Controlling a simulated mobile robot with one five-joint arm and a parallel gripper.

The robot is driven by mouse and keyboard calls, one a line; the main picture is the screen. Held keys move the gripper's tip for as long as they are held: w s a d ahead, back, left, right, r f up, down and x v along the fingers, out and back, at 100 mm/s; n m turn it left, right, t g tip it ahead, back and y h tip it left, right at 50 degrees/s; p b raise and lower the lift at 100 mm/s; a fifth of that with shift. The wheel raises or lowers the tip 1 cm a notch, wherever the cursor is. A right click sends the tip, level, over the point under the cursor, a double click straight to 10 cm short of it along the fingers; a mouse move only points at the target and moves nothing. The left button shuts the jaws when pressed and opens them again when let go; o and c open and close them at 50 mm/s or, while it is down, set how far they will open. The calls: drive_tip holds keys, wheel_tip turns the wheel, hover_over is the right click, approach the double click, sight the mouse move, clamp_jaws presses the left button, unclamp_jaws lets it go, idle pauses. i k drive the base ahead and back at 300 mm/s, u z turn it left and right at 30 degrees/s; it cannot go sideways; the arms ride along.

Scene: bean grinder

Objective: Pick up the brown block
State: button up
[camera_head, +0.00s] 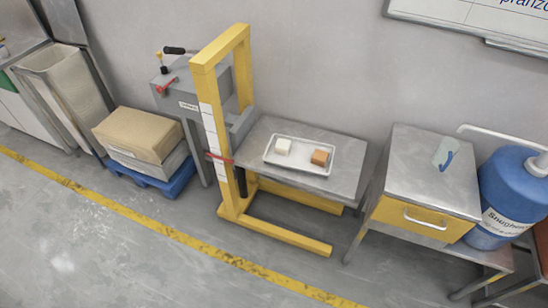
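The brown block (319,157) sits in the right part of a shallow white tray (299,165). A white block (283,146) sits in the left part of the same tray, apart from the brown one. The tray lies on a grey metal table (346,178). My gripper does not show in this view.
A yellow upright frame (209,110) stands at the table's left, its foot reaching forward along the floor. A grey cabinet with a yellow drawer (410,217) and a blue barrel (511,200) stand at right. A cardboard box (138,134) is at left. The front floor is open.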

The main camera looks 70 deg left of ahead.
sight(320, 158)
drive_tip(key=u, duration=3.35)
drive_tip(key=i, duration=2)
drive_tip(key=z, duration=0.05)
